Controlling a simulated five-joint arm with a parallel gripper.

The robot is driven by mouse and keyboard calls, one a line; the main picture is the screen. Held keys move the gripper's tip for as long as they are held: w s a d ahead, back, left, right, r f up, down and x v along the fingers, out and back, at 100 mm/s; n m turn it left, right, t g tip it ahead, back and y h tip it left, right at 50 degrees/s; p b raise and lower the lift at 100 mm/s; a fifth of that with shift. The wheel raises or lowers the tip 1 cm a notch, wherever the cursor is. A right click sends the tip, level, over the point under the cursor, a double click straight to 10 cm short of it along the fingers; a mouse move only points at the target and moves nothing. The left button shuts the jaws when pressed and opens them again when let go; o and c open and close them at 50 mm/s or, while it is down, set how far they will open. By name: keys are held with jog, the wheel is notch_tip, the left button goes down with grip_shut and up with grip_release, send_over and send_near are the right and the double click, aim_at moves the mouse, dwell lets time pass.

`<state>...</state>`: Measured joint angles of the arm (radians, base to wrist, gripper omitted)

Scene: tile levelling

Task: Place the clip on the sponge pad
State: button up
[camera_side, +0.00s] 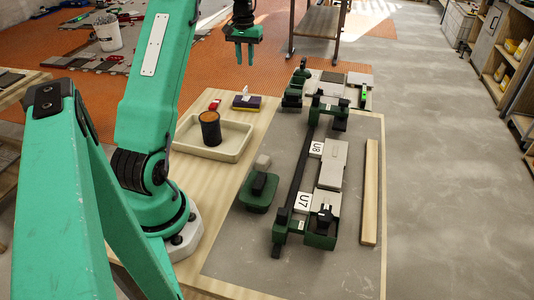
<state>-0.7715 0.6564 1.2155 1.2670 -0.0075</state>
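A small red piece (214,104) lies to the left, near the tray's back edge.
A cream tray (237,146) holds a dark cup (210,128) with an orange top. A green fixture with a dark rail (302,165) and grey tiles (333,165) stands on the grey board, beside a wooden strip (370,190). A green block (260,192) sits left of the rail.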

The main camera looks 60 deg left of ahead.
jog(key=s+d+r+m+t, duration=0.1)
jog(key=d+r, duration=0.3)
jog(key=d, duration=0.4)
jog(key=s+d+r+m+t+y, duration=0.1)
jog(key=d+r+m, duration=0.1)
jog(key=d+r, duration=0.35)
jog(key=s+d+r+m, duration=0.1)
jog(key=d+r, duration=0.1)
jog(key=d, duration=0.7)
jog(key=s+d+f+m+t, duration=0.1)
jog(key=s+d+m, duration=0.1)
jog(key=s+d, duration=0.5)
jog(key=s+d+f+m+t+h, duration=0.1)
jog(key=s+d+f+m+t, duration=0.1)
jog(key=s+d, duration=0.6)
jog(key=shift+d+f+m+t, duration=0.25)
jog(key=shift+d+m, duration=0.25)
jog(key=shift+d, duration=0.45)
